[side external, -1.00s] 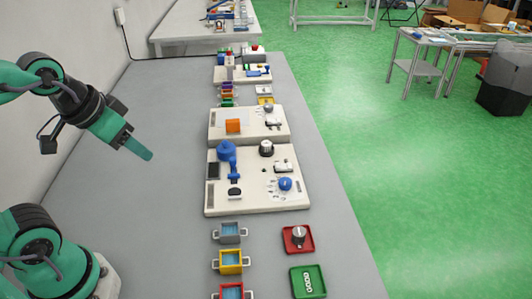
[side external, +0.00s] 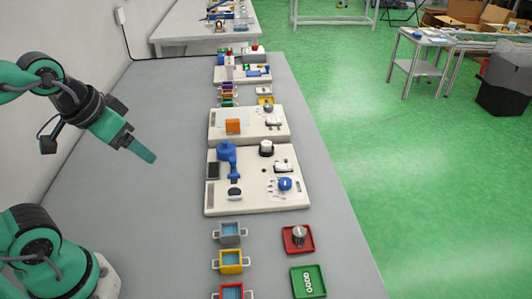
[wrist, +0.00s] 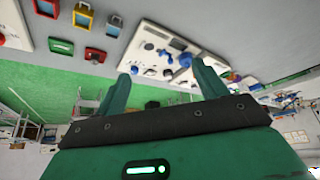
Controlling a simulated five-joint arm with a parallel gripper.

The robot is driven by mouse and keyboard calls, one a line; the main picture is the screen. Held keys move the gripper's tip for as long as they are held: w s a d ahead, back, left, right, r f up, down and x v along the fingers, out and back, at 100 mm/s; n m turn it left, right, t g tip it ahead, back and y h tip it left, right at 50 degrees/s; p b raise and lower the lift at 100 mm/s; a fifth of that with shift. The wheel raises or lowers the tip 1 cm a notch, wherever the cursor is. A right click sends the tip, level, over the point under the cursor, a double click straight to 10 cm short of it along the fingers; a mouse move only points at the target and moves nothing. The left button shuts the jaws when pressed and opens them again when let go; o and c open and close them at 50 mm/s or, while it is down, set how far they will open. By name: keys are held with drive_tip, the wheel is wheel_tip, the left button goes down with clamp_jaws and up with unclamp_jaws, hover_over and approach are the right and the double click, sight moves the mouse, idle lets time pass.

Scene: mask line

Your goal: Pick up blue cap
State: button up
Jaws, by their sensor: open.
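On the near white board (side external: 260,204) there is a round blue part (side external: 226,150) at its far left, with a blue lever-like piece (side external: 234,174) below it. A smaller blue knob (side external: 285,184) sits near the board's right side. I cannot tell for sure which of these is the blue cap. Blue parts (wrist: 185,60) also show on the board in the wrist view. My gripper (side external: 152,157) hangs above the grey table, left of the board and apart from everything. In the wrist view its two fingers (wrist: 161,70) are spread with nothing between them.
Grey, yellow and red handled bins (side external: 230,262) stand in front of the board. A red tray (side external: 306,247) and a green tray (side external: 296,283) lie to their right. A second white board (side external: 262,137) stands behind. The grey table (side external: 165,200) is clear left of the boards.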

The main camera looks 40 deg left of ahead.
drive_tip(key=shift+o, duration=0.3)
drive_tip(key=shift+w, duration=0.1)
drive_tip(key=m+g, duration=0.2)
drive_tip(key=g, duration=0.4)
hover_over(225, 142)
wheel_tip(225, 142, down, 14)
drive_tip(key=shift+d+r, duration=0.1)
drive_tip(key=shift+w+f, duration=0.1)
drive_tip(key=shift+f, duration=4)
